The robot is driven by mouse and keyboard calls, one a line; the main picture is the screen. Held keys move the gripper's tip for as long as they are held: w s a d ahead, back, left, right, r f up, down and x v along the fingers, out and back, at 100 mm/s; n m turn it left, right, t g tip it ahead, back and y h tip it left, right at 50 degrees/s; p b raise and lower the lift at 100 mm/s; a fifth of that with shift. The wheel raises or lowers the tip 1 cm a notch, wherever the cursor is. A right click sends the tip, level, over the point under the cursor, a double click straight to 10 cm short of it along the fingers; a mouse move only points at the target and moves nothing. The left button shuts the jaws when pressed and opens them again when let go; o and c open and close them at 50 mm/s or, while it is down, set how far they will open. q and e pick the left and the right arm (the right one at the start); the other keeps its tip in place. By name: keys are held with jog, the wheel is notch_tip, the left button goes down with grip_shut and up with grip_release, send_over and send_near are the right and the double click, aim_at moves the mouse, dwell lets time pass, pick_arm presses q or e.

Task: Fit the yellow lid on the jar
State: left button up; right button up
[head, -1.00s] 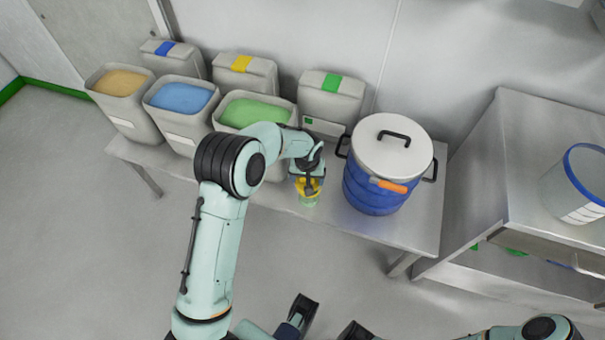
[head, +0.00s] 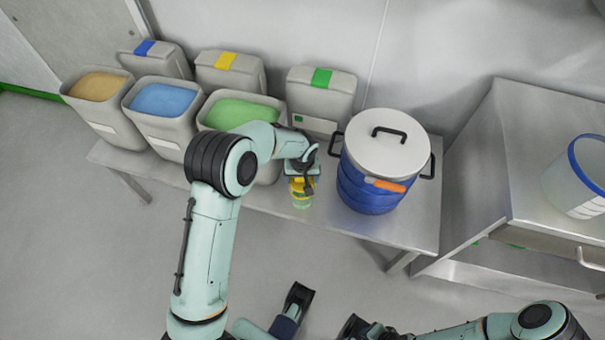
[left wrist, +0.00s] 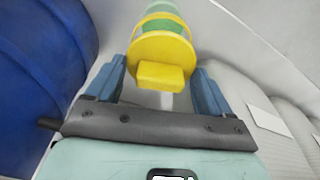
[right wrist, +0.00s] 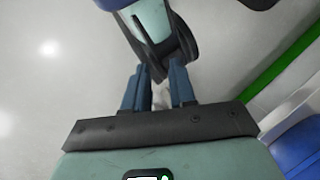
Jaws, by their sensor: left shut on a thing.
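The yellow lid (left wrist: 161,48) is a round disc with a block-shaped knob. In the left wrist view it lies between the two blue fingers of my left gripper (left wrist: 158,75), which is shut on it. The jar (left wrist: 163,20), green with yellow banding, shows just beyond the lid and in line with it. In the head view the jar (head: 301,203) stands upright on the steel table, directly below my left gripper (head: 303,182). Whether lid and rim touch is hidden. My right gripper (right wrist: 158,78) is empty, its fingers apart, well away from the jar.
A blue drum (head: 366,190) with a white lid stands close right of the jar. Bins of green (head: 240,110), blue (head: 170,98) and tan powder (head: 98,86) stand left and behind. The table's front edge (head: 345,231) is near. A steel bench (head: 540,130) stands right.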

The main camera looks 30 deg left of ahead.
pick_arm(q)
jog(key=shift+f, duration=0.65)
pick_arm(e)
jog(key=shift+w+d+f, duration=0.3)
jog(key=shift+w+f, duration=0.15)
jog(key=shift+w, duration=0.15)
